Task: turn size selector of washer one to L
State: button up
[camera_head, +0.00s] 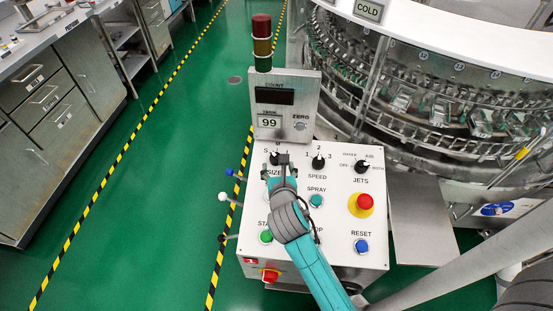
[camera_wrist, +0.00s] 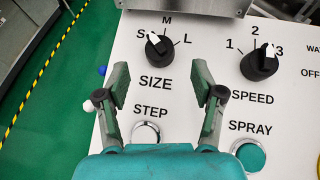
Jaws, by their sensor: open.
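The size selector (camera_wrist: 159,47) is a black round knob with a white pointer on the white control panel (camera_wrist: 210,25). Its pointer leans up and left, toward the S; M is above it and L to its right. In the head view the selector (camera_head: 275,159) is partly hidden by my gripper (camera_head: 281,172). In the wrist view my gripper (camera_wrist: 161,88) is open and empty, its two fingers apart below the knob, over the SIZE label. No contact with the knob shows.
The black speed knob (camera_wrist: 259,63) is close on the right, its pointer toward 3. Step button (camera_wrist: 146,132) and spray button (camera_wrist: 250,155) lie below. A grey counter box (camera_head: 286,105) with a stack light (camera_head: 262,42) rises behind the panel. The red emergency button (camera_head: 364,202) is at the right.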

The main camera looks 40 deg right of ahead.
aim_at(276, 160)
jog(key=x, duration=0.6)
jog(key=c, duration=1.1)
jog(key=shift+c, duration=0.2)
